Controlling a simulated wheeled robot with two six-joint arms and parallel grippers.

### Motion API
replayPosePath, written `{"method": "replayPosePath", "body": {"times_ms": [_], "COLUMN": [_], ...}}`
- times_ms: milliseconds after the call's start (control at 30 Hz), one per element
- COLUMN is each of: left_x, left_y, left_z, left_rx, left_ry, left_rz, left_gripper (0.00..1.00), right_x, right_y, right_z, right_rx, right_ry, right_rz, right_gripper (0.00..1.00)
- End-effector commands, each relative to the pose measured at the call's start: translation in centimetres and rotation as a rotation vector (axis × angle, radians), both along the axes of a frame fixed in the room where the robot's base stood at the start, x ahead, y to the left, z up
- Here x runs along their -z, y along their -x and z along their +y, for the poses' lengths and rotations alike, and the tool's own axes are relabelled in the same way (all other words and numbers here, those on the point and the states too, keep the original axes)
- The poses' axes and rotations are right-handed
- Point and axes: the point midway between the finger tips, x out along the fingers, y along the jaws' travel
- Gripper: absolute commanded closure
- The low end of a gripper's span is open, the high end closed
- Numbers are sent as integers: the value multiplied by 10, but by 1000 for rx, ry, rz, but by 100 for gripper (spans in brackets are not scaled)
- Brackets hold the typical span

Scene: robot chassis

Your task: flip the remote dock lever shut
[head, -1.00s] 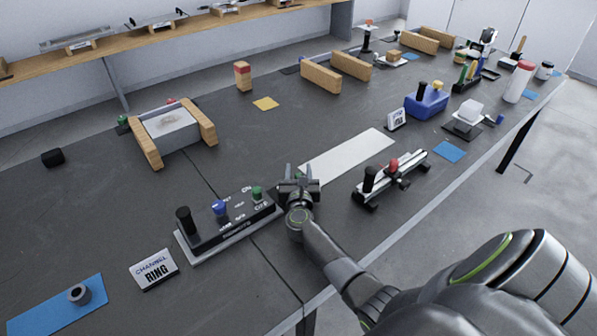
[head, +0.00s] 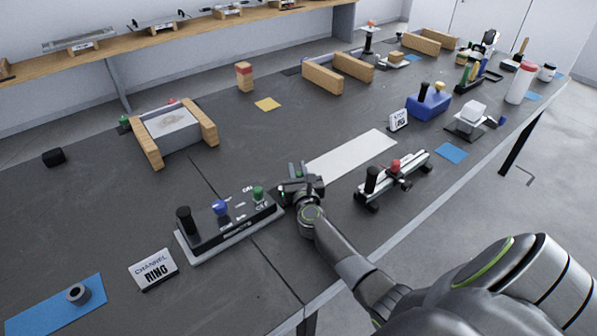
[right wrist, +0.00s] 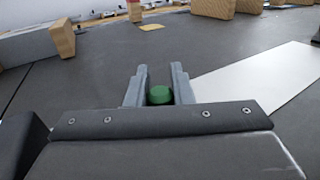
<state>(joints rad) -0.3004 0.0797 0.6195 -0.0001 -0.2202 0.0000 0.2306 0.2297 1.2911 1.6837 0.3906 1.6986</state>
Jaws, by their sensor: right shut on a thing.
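No lever in view is clearly labelled as the remote dock. A dark panel (head: 230,232) with a black knob (head: 185,220), a blue knob (head: 221,208) and a green knob (head: 258,194) stands at the front left; its lettering is too small to read surely. My right gripper (head: 297,169) is just right of the panel's green end. In the right wrist view its fingers (right wrist: 157,88) are shut around a green rounded thing (right wrist: 159,95). What that thing belongs to is hidden. My left gripper is not in view.
A black-and-red-knobbed rail device (head: 395,180) stands to the right. A white strip (head: 352,155) lies beyond my gripper. A blue device (head: 428,104) stands farther back.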

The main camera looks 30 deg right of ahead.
Motion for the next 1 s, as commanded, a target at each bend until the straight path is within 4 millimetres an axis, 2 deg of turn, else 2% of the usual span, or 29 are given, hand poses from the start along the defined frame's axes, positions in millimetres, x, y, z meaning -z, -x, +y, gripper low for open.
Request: {"method": "replayPosePath", "body": {"times_ms": [133, 167, 300, 667, 867, 1000], "left_x": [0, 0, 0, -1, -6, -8], "left_y": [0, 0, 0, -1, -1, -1], "left_z": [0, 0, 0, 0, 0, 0], "left_rx": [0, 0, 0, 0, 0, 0], "left_ry": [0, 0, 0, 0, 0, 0], "left_rz": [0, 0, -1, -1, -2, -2], "left_gripper": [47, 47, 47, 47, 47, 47], "right_x": [-1, -1, -1, 0, -1, 0], "right_y": [0, 0, 0, 3, 27, 54], "right_z": [0, 0, 0, 2, 11, 23], "right_rx": [0, 0, 0, 0, 0, 1], "right_ry": [0, 0, 0, 0, -1, -3], "right_rz": [-1, -1, -1, 0, 1, 1], "right_gripper": [100, 77, 58, 57, 57, 57]}}
